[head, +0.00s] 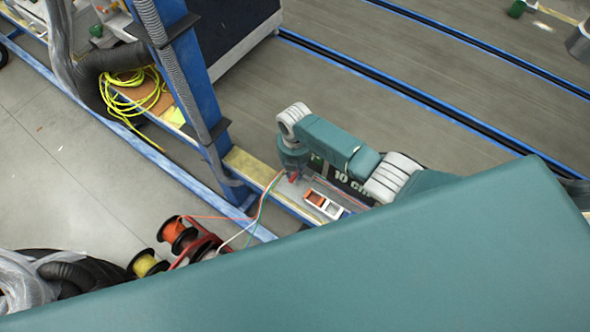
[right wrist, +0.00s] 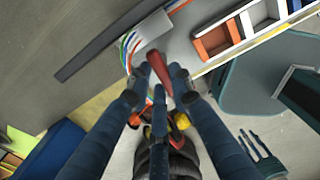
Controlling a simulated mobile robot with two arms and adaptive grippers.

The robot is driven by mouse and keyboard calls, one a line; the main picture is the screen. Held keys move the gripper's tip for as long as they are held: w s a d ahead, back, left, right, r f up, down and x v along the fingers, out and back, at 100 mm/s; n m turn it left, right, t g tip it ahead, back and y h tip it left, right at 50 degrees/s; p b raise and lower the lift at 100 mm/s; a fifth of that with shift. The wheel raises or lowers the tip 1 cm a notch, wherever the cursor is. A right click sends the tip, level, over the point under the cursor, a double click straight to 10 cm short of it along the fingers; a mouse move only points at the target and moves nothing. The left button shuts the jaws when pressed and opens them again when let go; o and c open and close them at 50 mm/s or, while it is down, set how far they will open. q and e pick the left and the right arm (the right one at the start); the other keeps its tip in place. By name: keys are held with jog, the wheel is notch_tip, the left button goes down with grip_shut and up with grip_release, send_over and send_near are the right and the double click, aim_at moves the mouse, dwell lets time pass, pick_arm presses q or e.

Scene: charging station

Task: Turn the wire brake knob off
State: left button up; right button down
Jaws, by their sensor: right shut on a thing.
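The wire brake knob looks to be the red piece (right wrist: 158,68) in the right wrist view, beside a fan of coloured wires (right wrist: 128,48). In the head view, a small red part (head: 293,177) shows just under my right gripper (head: 291,167). My left gripper is not in view.
A tray with orange and white compartments (head: 322,204) sits right of the gripper. Wire spools (head: 179,234) stand at lower left, their wires running up to the work spot. A blue post (head: 190,75) rises at left, by a coiled yellow cable (head: 135,92).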

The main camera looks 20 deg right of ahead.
jog(key=shift+n, duration=0.5)
jog(key=c, duration=1.5)
grip_release()
jog(key=shift+c, duration=0.2)
notch_tip(320, 180, up, 12)
